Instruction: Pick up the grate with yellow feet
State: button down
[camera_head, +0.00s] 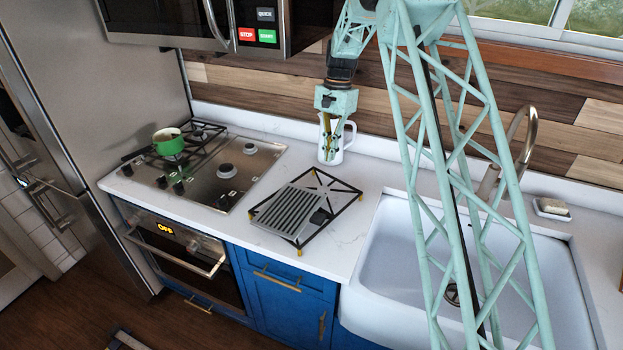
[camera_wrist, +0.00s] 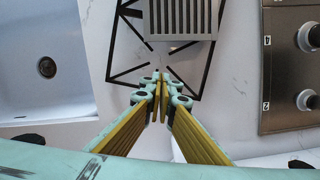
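The grate with yellow feet (camera_head: 331,219) is a thin black open frame on the white counter, between the cooktop and the sink. Small yellow feet show at some of its corners. A grey ribbed plate (camera_head: 288,211) overlaps its left part and hides some of its bars. In the wrist view the grate's black bars (camera_wrist: 113,45) lie at the top, with the ribbed plate (camera_wrist: 180,18) over them. My gripper (camera_head: 328,150) is above the counter behind the grate, in front of the white pitcher in the picture. In the wrist view its yellow fingers (camera_wrist: 163,78) meet at their tips, holding nothing.
A white pitcher (camera_head: 345,142) stands at the back of the counter. The cooktop (camera_head: 222,172), with a green pot (camera_head: 168,143) on it, is at left. The white sink (camera_head: 398,235) is at right. Bare counter surrounds the grate's right and front sides.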

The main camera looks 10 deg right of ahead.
jog(key=shift+w+a+r+m+y, duration=0.25)
jog(key=shift+w+a+m, duration=0.1)
jog(key=shift+a, duration=0.15)
jog(key=shift+w+a+r+m+y, duration=0.15)
jog(key=shift+w+a+m+y, duration=0.15)
jog(key=shift+a, duration=0.2)
jog(key=shift+f, duration=0.15)
jog(key=x, duration=0.9)
jog(key=shift+w+f+p, duration=0.1)
jog(key=shift+f+p, duration=0.2)
jog(key=shift+f, duration=0.05)
jog(key=shift+s+a+f, duration=0.1)
jog(key=shift+s+a, duration=0.4)
jog(key=shift+a, duration=0.25)
jog(key=shift+s+a, duration=0.5)
jog(key=shift+a, duration=0.25)
jog(key=shift+s+a, duration=0.15)
jog(key=shift+a, duration=0.05)
